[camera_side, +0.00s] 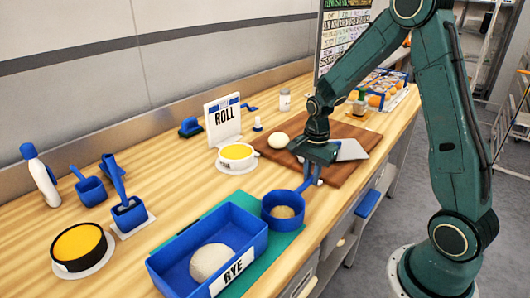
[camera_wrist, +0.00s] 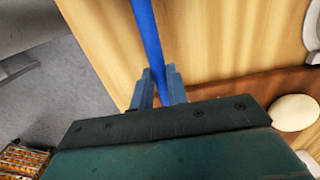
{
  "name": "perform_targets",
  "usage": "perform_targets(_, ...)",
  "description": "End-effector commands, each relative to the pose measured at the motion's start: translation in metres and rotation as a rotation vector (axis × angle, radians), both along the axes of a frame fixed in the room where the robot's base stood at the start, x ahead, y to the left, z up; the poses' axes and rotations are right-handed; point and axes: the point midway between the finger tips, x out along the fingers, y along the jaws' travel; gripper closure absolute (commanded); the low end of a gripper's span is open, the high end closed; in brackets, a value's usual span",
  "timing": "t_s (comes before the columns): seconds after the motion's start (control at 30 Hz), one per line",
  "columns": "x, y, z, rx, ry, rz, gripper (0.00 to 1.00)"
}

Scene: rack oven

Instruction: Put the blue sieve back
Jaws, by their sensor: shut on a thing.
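The blue sieve (camera_side: 272,222) is a round blue cup with a beige inside and a straight handle. It is beside the right end of the blue RYE tub (camera_side: 170,271), over the green mat (camera_side: 290,243); I cannot tell whether it touches the mat. My gripper (camera_side: 312,180) points down and is shut on the sieve's handle. In the wrist view my gripper's fingers (camera_wrist: 158,88) sit on either side of the blue handle (camera_wrist: 147,35); the sieve's cup is out of that view. A pale dough ball lies in the tub.
A wooden board (camera_side: 345,170) with a pale ball (camera_side: 278,141) lies behind my gripper. The ROLL sign (camera_side: 223,118), a yellow-filled bowl (camera_side: 237,153), a blue holder with a tool (camera_side: 128,214) and a black-rimmed yellow bowl (camera_side: 80,245) stand left. Bare wood lies between.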

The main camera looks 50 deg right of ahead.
Motion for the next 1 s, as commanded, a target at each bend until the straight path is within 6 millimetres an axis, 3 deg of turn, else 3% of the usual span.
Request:
perform_targets(0.1,0.000,0.000,-0.002,0.001,0.000,0.000,1.00)
perform_targets(0.13,0.000,0.000,-0.002,0.000,0.000,0.000,0.79)
perform_targets(0.2,0.000,0.000,-0.002,0.000,0.000,0.000,0.65)
perform_targets(0.23,0.000,0.000,-0.002,0.000,0.000,0.000,0.63)
perform_targets(0.67,0.000,0.000,0.002,0.000,-0.001,0.000,0.63)
perform_targets(1.0,0.001,-0.001,0.036,-0.001,-0.004,0.000,0.63)
